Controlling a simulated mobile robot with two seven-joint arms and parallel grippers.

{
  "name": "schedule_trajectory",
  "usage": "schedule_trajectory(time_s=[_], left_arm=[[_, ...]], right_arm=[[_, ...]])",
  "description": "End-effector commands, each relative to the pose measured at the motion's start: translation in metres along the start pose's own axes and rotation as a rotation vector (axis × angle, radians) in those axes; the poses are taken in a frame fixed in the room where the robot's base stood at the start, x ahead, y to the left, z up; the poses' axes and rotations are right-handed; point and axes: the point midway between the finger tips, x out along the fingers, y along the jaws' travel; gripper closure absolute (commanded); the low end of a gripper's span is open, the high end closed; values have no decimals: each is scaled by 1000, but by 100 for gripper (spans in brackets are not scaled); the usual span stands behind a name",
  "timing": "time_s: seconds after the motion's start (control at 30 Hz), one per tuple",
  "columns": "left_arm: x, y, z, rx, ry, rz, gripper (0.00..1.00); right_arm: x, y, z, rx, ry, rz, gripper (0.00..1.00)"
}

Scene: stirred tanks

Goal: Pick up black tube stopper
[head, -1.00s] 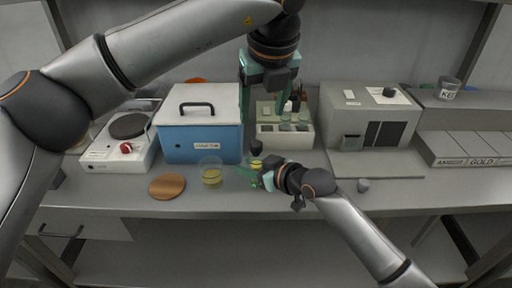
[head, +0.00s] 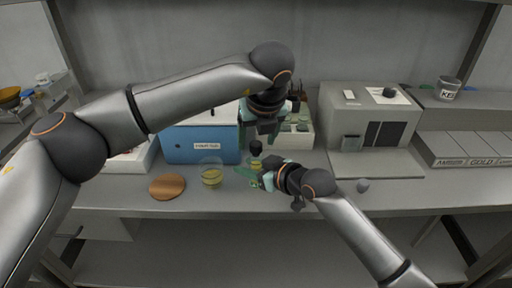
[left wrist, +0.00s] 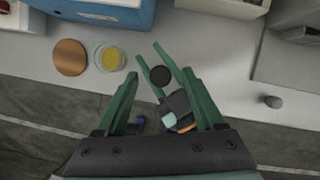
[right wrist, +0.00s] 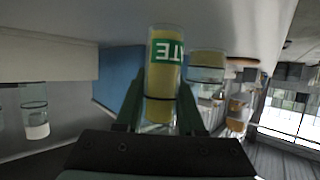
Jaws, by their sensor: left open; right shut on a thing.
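The black tube stopper (head: 256,147) sits on top of an upright clear tube (right wrist: 162,80) with yellow liquid and a green label. My right gripper (head: 254,174) is shut on this tube, below the stopper. In the left wrist view the stopper (left wrist: 160,76) shows from above as a dark disc between the spread fingers of my left gripper (left wrist: 160,80). The left gripper is open and empty, above the stopper in the head view; whether its fingers touch it cannot be told.
A glass dish with yellow liquid (head: 211,178) and a wooden disc (head: 167,187) are left of the tube. A blue box (head: 200,145) and a white rack (head: 300,138) stand behind. A grey machine (head: 368,120) and a small grey stopper-like piece (head: 363,186) are right.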

Motion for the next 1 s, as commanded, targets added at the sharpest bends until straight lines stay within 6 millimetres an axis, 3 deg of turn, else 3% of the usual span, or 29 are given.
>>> schedule_trajectory(time_s=[0.27,0.87,1.0], left_arm=[[6,0,0,0,0,-1,31],[6,0,0,0,0,-1,99],[6,0,0,0,0,-1,100]], right_arm=[[0,0,1,0,-1,0,100],[0,0,1,0,-1,0,100],[0,0,1,0,-1,0,100]])
